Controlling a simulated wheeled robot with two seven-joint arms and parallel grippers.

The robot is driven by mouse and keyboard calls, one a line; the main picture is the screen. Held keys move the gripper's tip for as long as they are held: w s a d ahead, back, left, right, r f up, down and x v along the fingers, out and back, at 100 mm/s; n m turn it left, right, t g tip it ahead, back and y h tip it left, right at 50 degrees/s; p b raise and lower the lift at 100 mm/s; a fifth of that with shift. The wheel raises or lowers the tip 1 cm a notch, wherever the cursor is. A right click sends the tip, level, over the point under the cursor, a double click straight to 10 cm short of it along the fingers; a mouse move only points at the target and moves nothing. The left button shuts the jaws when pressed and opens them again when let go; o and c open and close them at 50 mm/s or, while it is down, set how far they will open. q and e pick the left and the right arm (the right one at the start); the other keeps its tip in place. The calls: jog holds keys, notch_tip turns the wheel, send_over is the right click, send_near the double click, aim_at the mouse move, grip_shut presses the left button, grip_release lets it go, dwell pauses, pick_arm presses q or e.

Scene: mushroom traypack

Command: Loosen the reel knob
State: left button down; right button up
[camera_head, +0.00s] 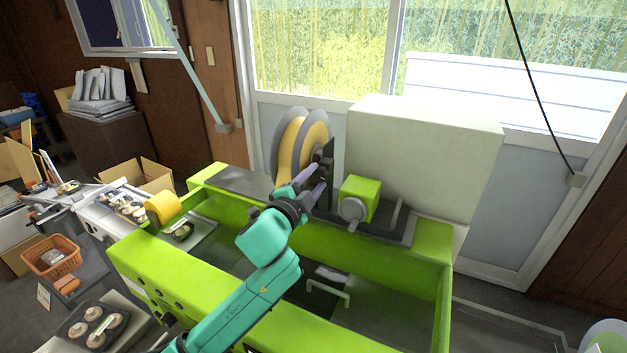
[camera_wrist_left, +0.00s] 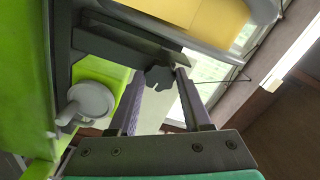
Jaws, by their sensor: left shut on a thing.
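The reel (camera_head: 290,146), a yellow roll between grey discs, stands upright at the back of the green machine. It also shows at the top of the left wrist view (camera_wrist_left: 205,14). The dark lobed reel knob (camera_wrist_left: 158,78) sits at the end of a dark bracket, between my left fingertips in the left wrist view. My left gripper (camera_head: 314,183) reaches up to the reel's front side and is shut on the knob; its two fingers (camera_wrist_left: 162,76) flank it. In the head view the fingers largely hide the knob. My right gripper is not in view.
A green block with a round grey knob (camera_head: 353,208) stands close to the right of my gripper. A large pale box (camera_head: 425,155) is behind it. The green machine frame (camera_head: 190,275) runs under my arm. Trays of mushrooms (camera_head: 97,325) lie at the left.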

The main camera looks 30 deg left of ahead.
pick_arm(q)
jog(key=shift+r, duration=0.3)
jog(key=c, duration=0.6)
grip_release()
jog(key=shift+o, duration=1.3)
jog(key=shift+w+f, duration=0.2)
jog(key=s+p, duration=0.3)
jog(key=s, duration=1.1)
jog(key=shift+s+d, duration=0.35)
jog(key=shift+d, duration=0.1)
jog(key=shift+w, duration=0.1)
